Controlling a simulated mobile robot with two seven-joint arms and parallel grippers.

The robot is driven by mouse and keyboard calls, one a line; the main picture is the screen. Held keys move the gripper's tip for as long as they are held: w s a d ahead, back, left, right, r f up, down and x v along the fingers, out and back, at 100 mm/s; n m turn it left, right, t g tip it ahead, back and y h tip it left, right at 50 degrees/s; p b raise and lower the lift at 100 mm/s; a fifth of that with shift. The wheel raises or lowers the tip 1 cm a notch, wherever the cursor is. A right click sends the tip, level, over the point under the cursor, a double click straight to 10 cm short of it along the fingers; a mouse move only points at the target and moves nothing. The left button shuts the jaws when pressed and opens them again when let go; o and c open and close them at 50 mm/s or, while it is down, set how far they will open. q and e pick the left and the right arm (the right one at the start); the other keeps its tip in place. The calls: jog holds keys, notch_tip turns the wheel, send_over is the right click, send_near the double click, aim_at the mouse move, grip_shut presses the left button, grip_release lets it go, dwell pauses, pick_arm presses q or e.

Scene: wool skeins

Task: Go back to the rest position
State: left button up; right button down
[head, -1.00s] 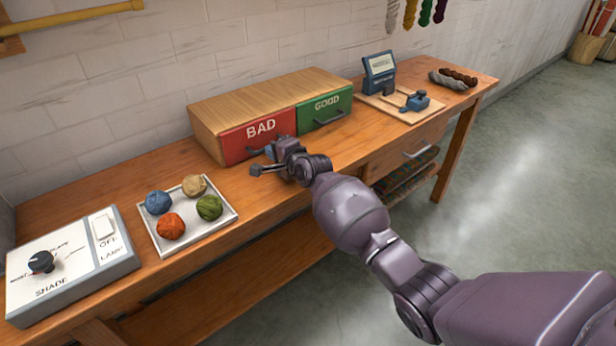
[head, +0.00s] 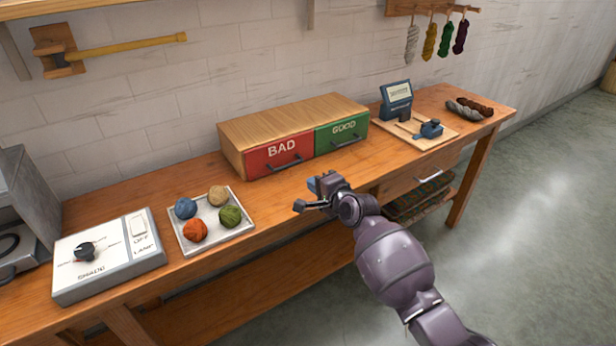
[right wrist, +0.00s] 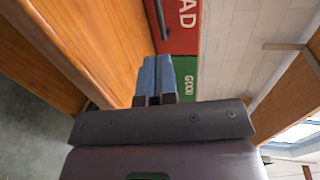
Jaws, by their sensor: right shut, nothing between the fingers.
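My right gripper (head: 316,190) is over the front part of the bench, in front of the closed BAD and GOOD drawers and apart from them. Its blue fingers are together and empty in the right wrist view (right wrist: 156,78). The red BAD drawer (head: 262,160) and green GOOD drawer (head: 328,144) sit side by side in a wooden box (head: 290,117). They also show beyond the fingers in the right wrist view. My left gripper is not in view.
A white tray (head: 240,235) with several yarn balls stands left of the gripper. A grey control box (head: 110,280) is further left. A blue device (head: 396,100) on a board and twisted skeins (head: 468,108) are at the right. Bare bench lies between tray and drawers.

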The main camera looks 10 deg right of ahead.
notch_tip(320, 180, up, 4)
jog(key=s+n+t, duration=0.1)
jog(key=s+n, duration=0.1)
jog(key=n, duration=0.5)
jog(key=s+d+f+n+g+h, duration=0.1)
jog(key=s+f, duration=0.5)
jog(key=s, duration=0.7)
jog(key=s+d+f+n+g+h+p, duration=0.1)
jog(key=s+d+f+n, duration=0.3)
jog(key=s, duration=1)
jog(key=s+d+f+n+g+h, duration=0.2)
jog(key=s+d+f, duration=0.3)
jog(key=s, duration=0.9)
notch_tip(320, 180, down, 3)
jog(key=shift+f+n+g+h+p, duration=0.25)
jog(key=shift+n+h+p, duration=0.2)
jog(key=shift+h, duration=0.35)
jog(key=shift+s+d, duration=0.1)
